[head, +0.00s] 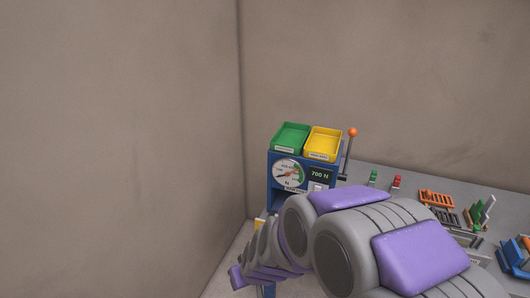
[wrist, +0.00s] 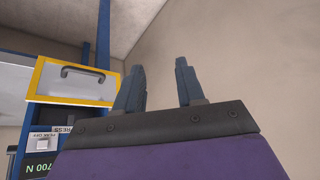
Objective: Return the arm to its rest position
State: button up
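My arm, grey and purple, reaches across the lower middle of the head view in front of the blue machine. My gripper (wrist: 160,88) shows in the wrist view with its two blue-grey fingers apart and nothing between them. Behind the fingers is only the bare wall. In the head view the fingers are hidden behind or beyond my arm links. The blue machine (head: 278,160) has a round dial (head: 288,174) and a display reading 700 N (head: 319,175). In the wrist view a yellow-framed panel with a handle (wrist: 75,80) lies left of the fingers.
A green tray (head: 291,137) and a yellow tray (head: 323,143) sit on the machine. An orange-knobbed lever (head: 352,133) stands beside them. The grey table (head: 360,170) at the right carries small green, red, orange and blue items. Walls close off the left and back.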

jog(key=s+d+r+m+g+h+b, duration=0.1)
jog(key=s+d+r, duration=0.3)
jog(key=s+d, duration=0.6)
jog(key=s+d+r+m+g+h+b, duration=0.2)
jog(key=s+d+r+m+g, duration=0.2)
jog(key=s+d, duration=0.6)
jog(key=s, duration=0.5)
jog(key=shift+s+d+r+g, duration=0.25)
jog(key=shift+s+r+g, duration=0.05)
jog(key=shift+s+r, duration=0.1)
